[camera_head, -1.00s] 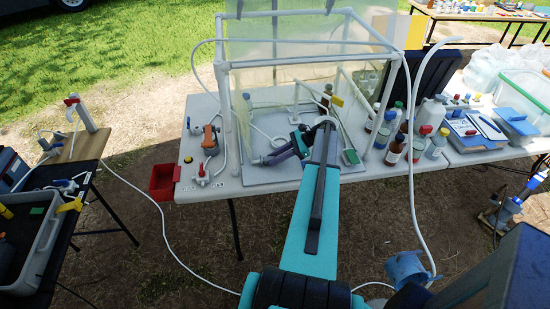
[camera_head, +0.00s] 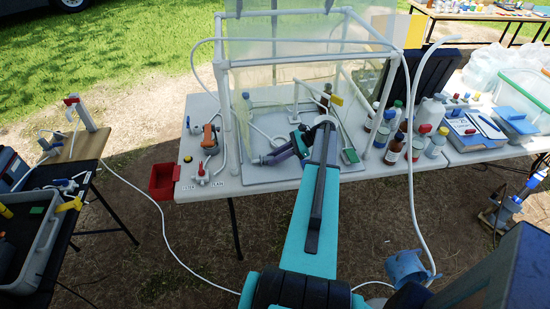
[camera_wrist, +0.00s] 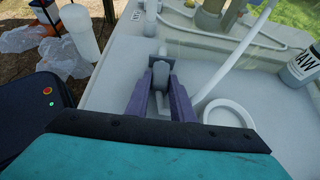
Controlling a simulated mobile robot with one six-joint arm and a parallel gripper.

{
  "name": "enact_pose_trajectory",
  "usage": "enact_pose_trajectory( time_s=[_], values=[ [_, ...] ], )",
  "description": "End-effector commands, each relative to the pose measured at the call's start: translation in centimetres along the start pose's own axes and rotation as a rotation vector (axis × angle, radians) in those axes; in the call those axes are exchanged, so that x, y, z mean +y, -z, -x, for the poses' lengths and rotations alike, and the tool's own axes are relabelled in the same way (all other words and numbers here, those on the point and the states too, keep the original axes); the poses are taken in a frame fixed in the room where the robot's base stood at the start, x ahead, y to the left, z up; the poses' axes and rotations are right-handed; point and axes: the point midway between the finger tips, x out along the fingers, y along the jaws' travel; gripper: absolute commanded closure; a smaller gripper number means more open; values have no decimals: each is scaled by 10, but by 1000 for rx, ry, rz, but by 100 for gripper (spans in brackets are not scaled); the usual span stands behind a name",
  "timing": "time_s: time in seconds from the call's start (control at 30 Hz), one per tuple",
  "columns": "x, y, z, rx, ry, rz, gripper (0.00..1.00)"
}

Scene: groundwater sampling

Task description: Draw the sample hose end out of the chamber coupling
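My gripper (camera_wrist: 161,82) has two purple fingers, one on each side of a small grey end piece, which I take to be the sample hose end (camera_wrist: 160,72). The fingers appear to touch it on both sides. A white hose (camera_wrist: 240,48) comes down from the upper right and passes behind the right finger.
Bottles (camera_head: 394,148) crowd the table right of the frame. An orange-handled device (camera_head: 209,138) and a red bin (camera_head: 163,181) are at left.

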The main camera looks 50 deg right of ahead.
Motion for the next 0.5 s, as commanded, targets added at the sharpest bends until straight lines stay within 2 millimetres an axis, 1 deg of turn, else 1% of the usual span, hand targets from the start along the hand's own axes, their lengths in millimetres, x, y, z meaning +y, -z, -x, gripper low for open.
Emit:
enact_pose_trajectory(
  time_s=[0.03, 0.1, 0.13, 0.5],
  values=[
    [3, 9, -6, 14, -7, -7, 70],
    [3, 9, -6, 14, -9, -7, 59],
    [3, 9, -6, 13, -9, -7, 57],
    [6, 8, -7, 10, -16, -6, 57]
  ],
)
